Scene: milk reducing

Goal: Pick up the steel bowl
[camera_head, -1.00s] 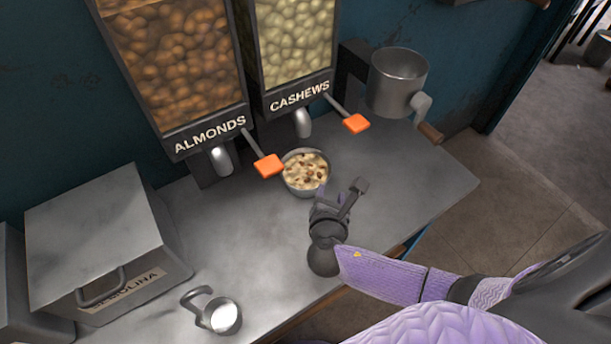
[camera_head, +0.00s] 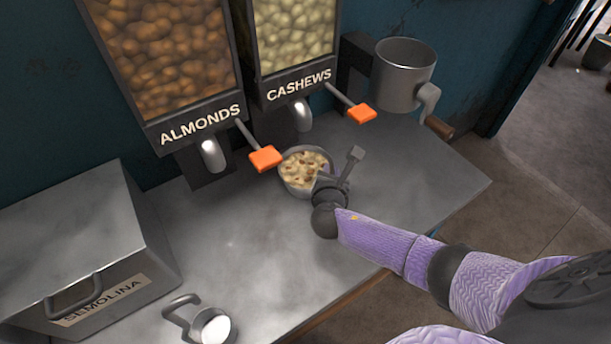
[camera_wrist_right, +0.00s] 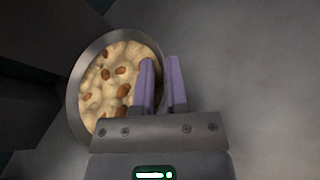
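The steel bowl (camera_head: 291,184) stands on the metal counter below the cashew dispenser. It holds pale cashews and brown almonds. In the right wrist view the bowl (camera_wrist_right: 76,112) fills the left middle. My right gripper (camera_head: 325,180) is at the bowl's near right side and hides part of its rim. In the wrist view its two purple fingers (camera_wrist_right: 160,82) are close together, one inside the bowl and one outside, with the rim between them. They look shut on the rim. My left gripper is not in view.
Almond (camera_head: 203,128) and cashew (camera_head: 300,85) dispensers with orange levers stand behind the bowl. A metal pot with a crank (camera_head: 402,80) is at the back right. A semolina box (camera_head: 75,240) and a small cup (camera_head: 213,328) are at left. The counter's right side is clear.

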